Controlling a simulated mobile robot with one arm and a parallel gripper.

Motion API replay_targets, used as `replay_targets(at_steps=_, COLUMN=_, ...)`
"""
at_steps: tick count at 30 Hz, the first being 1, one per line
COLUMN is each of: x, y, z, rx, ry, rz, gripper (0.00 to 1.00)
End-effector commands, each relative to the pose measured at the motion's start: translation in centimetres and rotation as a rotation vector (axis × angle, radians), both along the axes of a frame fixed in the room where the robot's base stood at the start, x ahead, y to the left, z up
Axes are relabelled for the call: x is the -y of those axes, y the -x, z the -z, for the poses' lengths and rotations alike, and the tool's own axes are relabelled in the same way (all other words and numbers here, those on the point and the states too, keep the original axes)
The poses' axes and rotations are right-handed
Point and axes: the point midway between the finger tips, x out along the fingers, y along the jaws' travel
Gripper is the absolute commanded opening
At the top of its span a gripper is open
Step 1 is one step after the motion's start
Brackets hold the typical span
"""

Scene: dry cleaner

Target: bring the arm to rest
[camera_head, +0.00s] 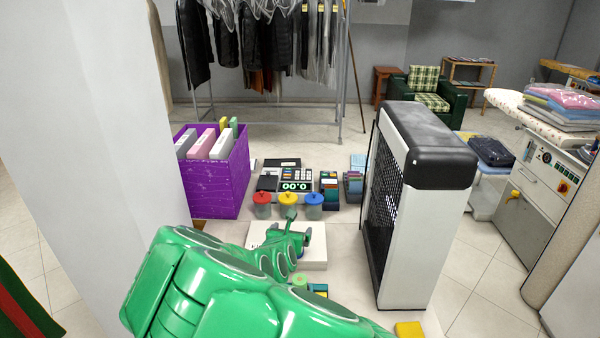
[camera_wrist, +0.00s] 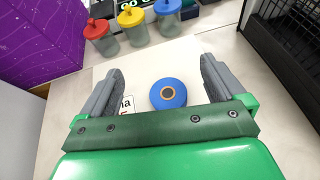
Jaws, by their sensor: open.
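My green arm reaches from the bottom of the head view over the counter. My gripper (camera_head: 297,230) is at its end, above a white box or board (camera_head: 316,254) with dark lettering. In the wrist view the two grey fingers of my gripper (camera_wrist: 162,72) stand wide apart, with nothing clamped between them.
Three lidded jars (camera_head: 288,202) and a keypad device (camera_head: 295,180) stand beyond my gripper. A purple bin (camera_head: 215,183) with folders is at the left, a tall white and black unit (camera_head: 415,220) at the right. Small coloured things lie close to my arm.

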Motion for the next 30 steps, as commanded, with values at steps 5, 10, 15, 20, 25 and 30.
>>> replay_targets(at_steps=5, x=0.2, y=-1.0, z=-3.7, rx=0.087, ry=-0.105, rz=0.067, gripper=0.96)
replay_targets(at_steps=10, x=2.4, y=-2.1, z=-11.0, rx=0.263, ry=-0.32, rz=0.235, gripper=0.96)
replay_targets(at_steps=15, x=6.0, y=-1.7, z=-17.7, rx=0.424, ry=-0.538, rz=0.44, gripper=0.96)
replay_targets(at_steps=20, x=10.2, y=0.4, z=-21.8, rx=0.535, ry=-0.728, rz=0.661, gripper=0.96)
replay_targets(at_steps=25, x=13.9, y=3.8, z=-24.1, rx=0.596, ry=-0.924, rz=0.917, gripper=0.96)
replay_targets(at_steps=30, x=16.0, y=8.0, z=-24.3, rx=0.587, ry=-1.108, rz=1.19, gripper=0.96)
